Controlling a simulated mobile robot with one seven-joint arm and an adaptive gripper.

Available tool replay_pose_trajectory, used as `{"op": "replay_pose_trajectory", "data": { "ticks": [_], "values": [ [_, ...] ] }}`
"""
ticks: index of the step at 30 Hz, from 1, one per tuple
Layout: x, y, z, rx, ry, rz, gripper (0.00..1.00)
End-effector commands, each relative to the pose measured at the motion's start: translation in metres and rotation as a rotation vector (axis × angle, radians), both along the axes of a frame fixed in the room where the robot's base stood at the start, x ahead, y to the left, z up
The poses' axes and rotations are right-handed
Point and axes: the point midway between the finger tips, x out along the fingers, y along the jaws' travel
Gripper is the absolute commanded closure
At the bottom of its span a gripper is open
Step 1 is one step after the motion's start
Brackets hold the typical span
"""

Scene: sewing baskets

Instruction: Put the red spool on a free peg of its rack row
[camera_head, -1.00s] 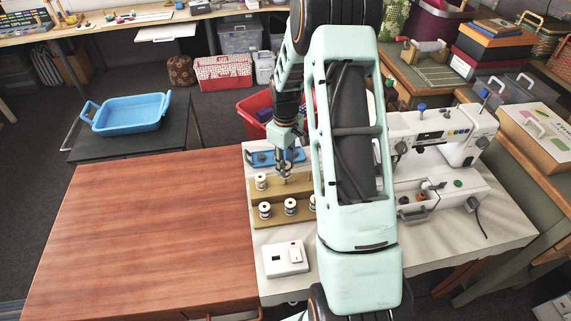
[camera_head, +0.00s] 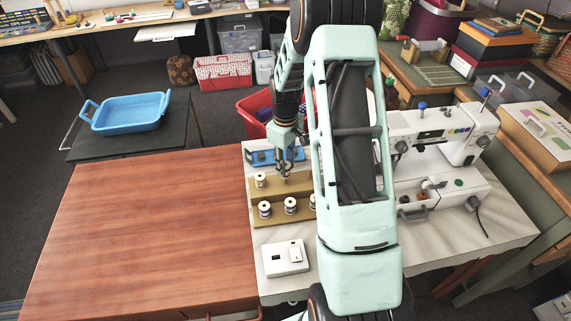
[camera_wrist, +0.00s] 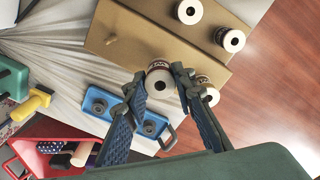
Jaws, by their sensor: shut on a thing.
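My gripper (camera_wrist: 166,76) is shut on a spool (camera_wrist: 159,82), white-ended with a dark, reddish-brown band whose exact colour is hard to tell. It holds the spool over the back row of the tan wooden rack (camera_wrist: 150,35); whether the spool touches the rack is unclear. In the head view my gripper (camera_head: 285,172) is above that row, right of a white-topped spool (camera_head: 260,180). That neighbour is partly hidden by a finger in the wrist view (camera_wrist: 208,92). A bare peg (camera_wrist: 110,40) stands farther along. The front row (camera_head: 290,205) carries several spools, partly hidden by my arm.
A blue holder with grey knobs (camera_wrist: 125,111) lies close behind the rack. A red bin (camera_head: 250,110) is beyond it. A white switch box (camera_head: 285,259) sits in front, and a sewing machine (camera_head: 430,135) to the right. The wooden table (camera_head: 150,230) at left is clear.

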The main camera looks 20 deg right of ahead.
Motion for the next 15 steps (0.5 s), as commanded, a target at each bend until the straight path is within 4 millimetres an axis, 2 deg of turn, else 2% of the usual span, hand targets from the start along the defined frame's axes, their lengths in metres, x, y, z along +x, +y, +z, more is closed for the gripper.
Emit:
{"op": "replay_pose_trajectory", "data": {
  "ticks": [15],
  "values": [
    [0.0,0.0,-0.013,0.0,0.0,0.0,1.0]
  ]
}}
